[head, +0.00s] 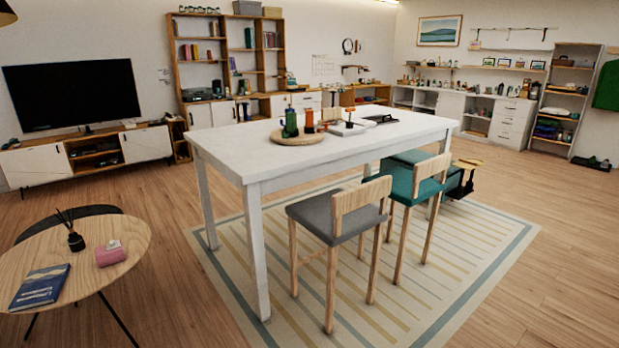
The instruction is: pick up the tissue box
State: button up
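A pink box with a white tuft on top, which looks like the tissue box (110,254), sits on the round wooden side table (125,232) at the lower left. It stands near the table's right part, apart from the other items there. My gripper is not in view.
On the side table are a dark reed diffuser (76,241) and a blue book (40,287). A tall white table (262,166) with a grey stool (325,213) and a teal stool (414,188) stands on a striped rug (270,254). Wooden floor (185,300) is clear between the tables.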

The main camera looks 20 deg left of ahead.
aim_at(103, 258)
jog(key=i+j+u, duration=0.2)
jog(key=i+u, duration=0.8)
jog(key=i+l+u, duration=0.15)
jog(key=i+u, duration=0.35)
jog(key=i+j+u, duration=0.15)
jog(key=i+u, duration=0.35)
jog(key=i, duration=0.2)
jog(key=i+l+u, duration=0.1)
jog(key=i+u, duration=0.4)
jog(key=i, duration=0.2)
jog(key=i+j+z, duration=0.1)
jog(key=i, duration=0.35)
jog(key=i+j, duration=0.2)
jog(key=i, duration=0.25)
jog(key=l+z, duration=0.05)
